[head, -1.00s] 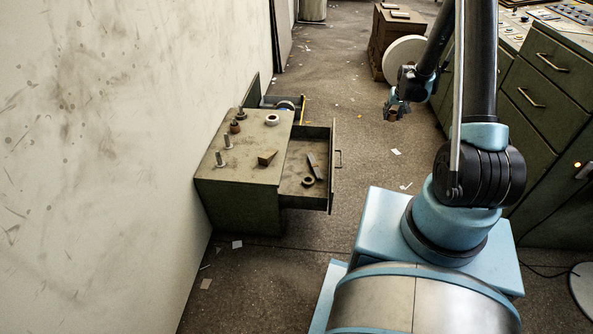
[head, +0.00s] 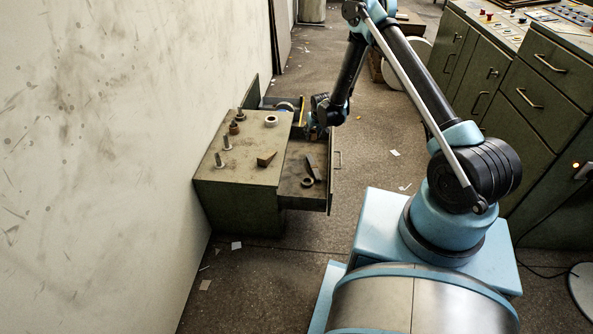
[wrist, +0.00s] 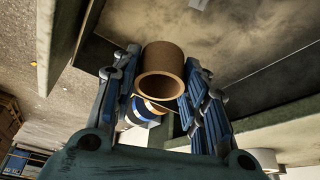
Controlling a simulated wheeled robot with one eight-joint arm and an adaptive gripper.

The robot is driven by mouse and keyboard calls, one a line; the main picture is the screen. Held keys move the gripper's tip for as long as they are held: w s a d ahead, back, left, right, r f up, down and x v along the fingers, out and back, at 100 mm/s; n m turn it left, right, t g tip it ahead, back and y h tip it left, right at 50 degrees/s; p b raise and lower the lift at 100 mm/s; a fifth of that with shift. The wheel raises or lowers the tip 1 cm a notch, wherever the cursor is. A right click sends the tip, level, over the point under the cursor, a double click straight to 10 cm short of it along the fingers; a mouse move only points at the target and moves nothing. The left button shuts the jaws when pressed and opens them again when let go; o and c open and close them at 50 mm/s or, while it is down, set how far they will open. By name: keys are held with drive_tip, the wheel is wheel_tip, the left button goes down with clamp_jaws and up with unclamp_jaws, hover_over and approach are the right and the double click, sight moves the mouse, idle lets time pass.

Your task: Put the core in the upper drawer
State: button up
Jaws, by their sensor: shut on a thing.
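The core, a short brown cardboard tube (wrist: 162,62), sits between the two blue fingers of my gripper (wrist: 160,88) in the wrist view. Its open end faces the camera. In the head view my gripper (head: 317,131) is at the far right corner of the pulled-out drawer (head: 294,194), by the cabinet; the core cannot be made out there. The drawer stands open to the right of the green cabinet (head: 235,196). A dark ring (head: 307,182) and a dark flat tool (head: 312,166) lie in it. Its far end is partly hidden by my arm.
Upright pegs, a white ring (head: 271,120) and a brown wedge (head: 266,159) stand on the cabinet top. Behind it is an open bin with a roll (head: 285,106). A wall rises at left, a control console (head: 540,90) at right. Floor between is mostly clear.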

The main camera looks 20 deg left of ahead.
sight(315, 136)
drive_tip(key=shift+s+f, duration=0.2)
drive_tip(key=shift+f, duration=4.95)
drive_tip(key=o, duration=0.7)
drive_tip(key=shift+f, duration=0.1)
drive_tip(key=shift+o, duration=0.2)
drive_tip(key=v, duration=1.2)
drive_tip(key=shift+a, duration=0.1)
